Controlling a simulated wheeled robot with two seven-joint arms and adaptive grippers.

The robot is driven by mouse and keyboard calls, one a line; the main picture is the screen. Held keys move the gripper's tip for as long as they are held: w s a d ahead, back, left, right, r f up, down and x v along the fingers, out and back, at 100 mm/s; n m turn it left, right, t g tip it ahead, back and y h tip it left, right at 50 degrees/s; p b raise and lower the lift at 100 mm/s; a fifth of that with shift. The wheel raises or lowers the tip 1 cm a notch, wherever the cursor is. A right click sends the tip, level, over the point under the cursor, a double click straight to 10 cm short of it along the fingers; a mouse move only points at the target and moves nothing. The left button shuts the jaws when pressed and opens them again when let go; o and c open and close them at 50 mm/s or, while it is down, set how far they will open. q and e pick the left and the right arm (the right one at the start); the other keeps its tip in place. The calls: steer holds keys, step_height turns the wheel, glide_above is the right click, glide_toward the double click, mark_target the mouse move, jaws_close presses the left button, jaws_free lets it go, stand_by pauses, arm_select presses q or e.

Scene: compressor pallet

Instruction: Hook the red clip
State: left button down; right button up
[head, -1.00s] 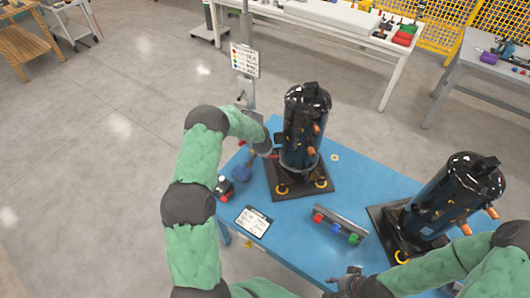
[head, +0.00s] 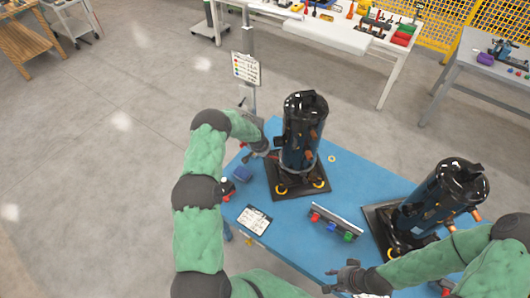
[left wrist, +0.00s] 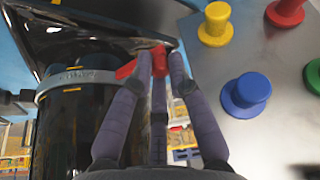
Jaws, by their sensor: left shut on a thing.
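In the left wrist view the red clip (left wrist: 159,61) sits between the fingertips of my left gripper (left wrist: 161,66), which is shut on it. The clip is close to the black compressor body (left wrist: 80,125) and its metal strap (left wrist: 75,78). Whether it touches the strap is unclear. In the head view my left gripper (head: 258,153) is at the left side of the standing black compressor (head: 301,130); the clip is too small to make out there. My right gripper (head: 342,277) is near the table's front edge, fingers apart and empty.
The left wrist view shows a grey plate (left wrist: 292,125) with yellow, blue (left wrist: 246,95) and red pegs, right of the fingers. On the blue table (head: 292,228) are a second compressor (head: 440,200), a bar with coloured parts (head: 337,221) and a white card (head: 254,220).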

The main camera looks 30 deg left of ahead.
arm_select(q)
steer(key=c, duration=1.2)
jaws_free()
steer(key=shift+r, duration=0.1)
steer(key=v, duration=1.1)
steer(key=shift+s+r, duration=0.15)
steer(key=shift+r, duration=0.25)
